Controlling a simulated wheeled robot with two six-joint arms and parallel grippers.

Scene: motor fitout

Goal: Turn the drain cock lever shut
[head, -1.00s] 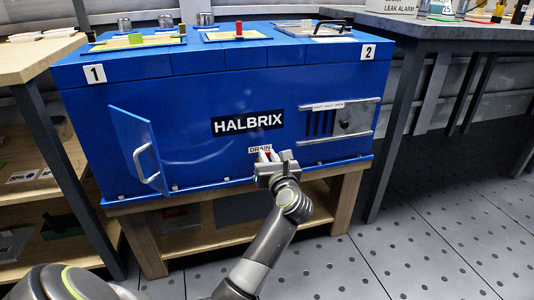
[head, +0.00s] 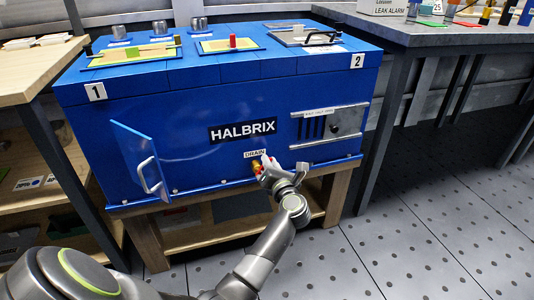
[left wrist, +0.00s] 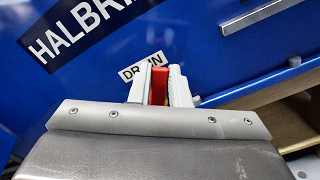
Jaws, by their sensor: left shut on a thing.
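The drain cock (head: 257,167) sticks out low on the front of the blue HALBRIX housing, under the DRAIN label (head: 255,153). Its brass-yellow body shows at the left of my left gripper (head: 268,164). The gripper is at the cock and shut on its red lever. In the left wrist view the red lever (left wrist: 158,86) stands between the two pale fingertips, just below the DRAIN label. The lower part of the lever and most of the cock are hidden by the gripper there. My right gripper is not in view.
The blue housing (head: 180,135) stands on a wooden bench. A small door with a handle (head: 147,176) stands open at its left. A vent panel with a slider (head: 330,128) is right of the cock. A grey table (head: 400,38) stands at the right, with free floor in front.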

